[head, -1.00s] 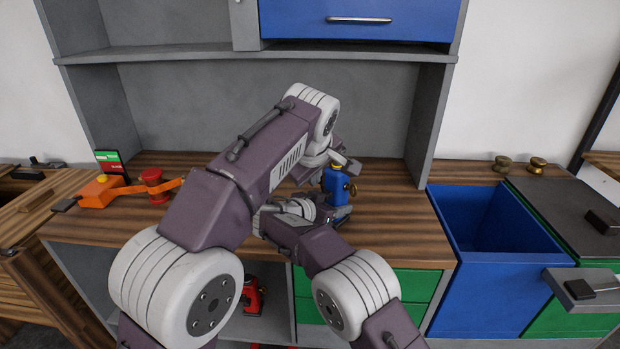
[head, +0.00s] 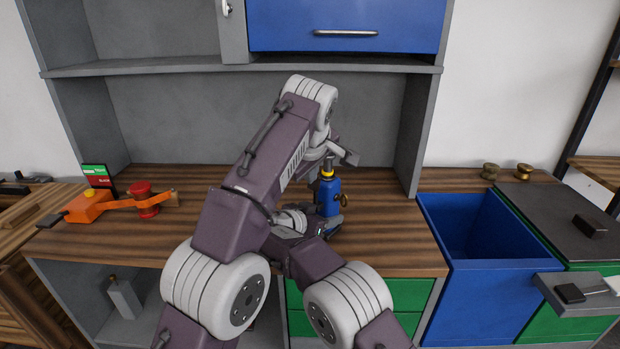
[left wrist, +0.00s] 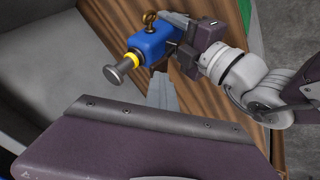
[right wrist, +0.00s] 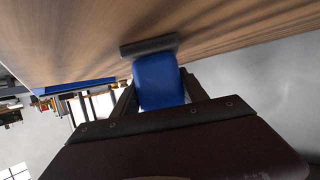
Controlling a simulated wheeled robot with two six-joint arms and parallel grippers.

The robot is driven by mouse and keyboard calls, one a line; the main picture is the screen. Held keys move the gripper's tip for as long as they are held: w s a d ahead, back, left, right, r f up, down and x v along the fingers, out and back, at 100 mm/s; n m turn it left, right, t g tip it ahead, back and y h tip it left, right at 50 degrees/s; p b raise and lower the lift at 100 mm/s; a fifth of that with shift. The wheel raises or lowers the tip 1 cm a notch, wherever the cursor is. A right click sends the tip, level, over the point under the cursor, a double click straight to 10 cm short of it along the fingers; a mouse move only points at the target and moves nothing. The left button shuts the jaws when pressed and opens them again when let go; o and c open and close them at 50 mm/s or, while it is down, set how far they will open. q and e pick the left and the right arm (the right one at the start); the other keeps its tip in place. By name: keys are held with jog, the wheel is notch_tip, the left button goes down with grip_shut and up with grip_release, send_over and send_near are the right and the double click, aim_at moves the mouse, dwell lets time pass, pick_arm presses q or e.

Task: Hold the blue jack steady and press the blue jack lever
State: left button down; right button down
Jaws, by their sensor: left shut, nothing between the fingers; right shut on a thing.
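The blue jack (head: 328,190) stands upright on the wooden worktop in the head view. It has a yellow collar, a grey top and a brass ring on its side. It also shows in the left wrist view (left wrist: 152,46) and the right wrist view (right wrist: 158,82). My right gripper (head: 322,222) is shut on the jack's lower body, a finger on each side. My left gripper (head: 343,155) is shut and empty, above and close to the jack; its fingertips (left wrist: 160,88) look apart from the jack in the left wrist view. I cannot make out the lever.
An orange arm device (head: 88,205) with a red knob (head: 145,198) stands on the worktop's left. A blue open bin (head: 475,240) is right of the worktop, with brass knobs (head: 507,171) behind. A grey cabinet (head: 250,105) rises behind. The worktop right of the jack is clear.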

pick_arm(q)
jog(key=shift+r, duration=0.2)
jog(key=s, duration=1.2)
jog(key=shift+s+d+r, duration=0.15)
jog(key=shift+s+r, duration=0.2)
dwell(0.3)
pick_arm(e)
jog(key=c, duration=0.5)
grip_release()
